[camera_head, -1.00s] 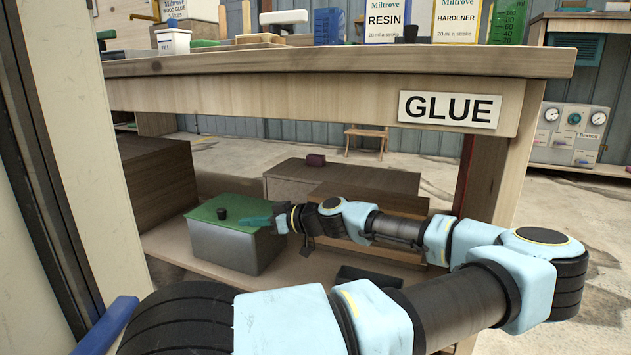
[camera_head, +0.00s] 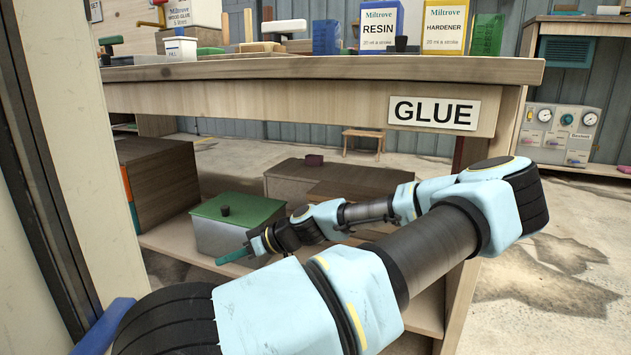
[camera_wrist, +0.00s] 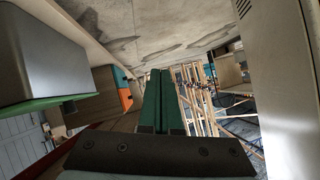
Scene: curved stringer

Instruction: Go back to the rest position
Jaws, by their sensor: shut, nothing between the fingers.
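My gripper (camera_head: 235,256) is in front of the lower shelf of the glue bench, in the head view. Its green fingers are together and hold nothing; they also show closed in the wrist view (camera_wrist: 161,100). A grey metal box with a green lid and black knob (camera_head: 225,235) stands on the shelf just behind the fingers. The box also fills the upper left of the wrist view (camera_wrist: 55,55). My fingers appear apart from it. My arm reaches in from the right, below the bench top.
The wooden bench (camera_head: 270,98) with its GLUE sign (camera_head: 434,112) overhangs the shelf (camera_head: 170,240). Brown wooden boxes (camera_head: 158,185) stand on the shelf. A pale upright panel (camera_head: 75,150) is close at the left. Open floor (camera_head: 545,240) lies to the right.

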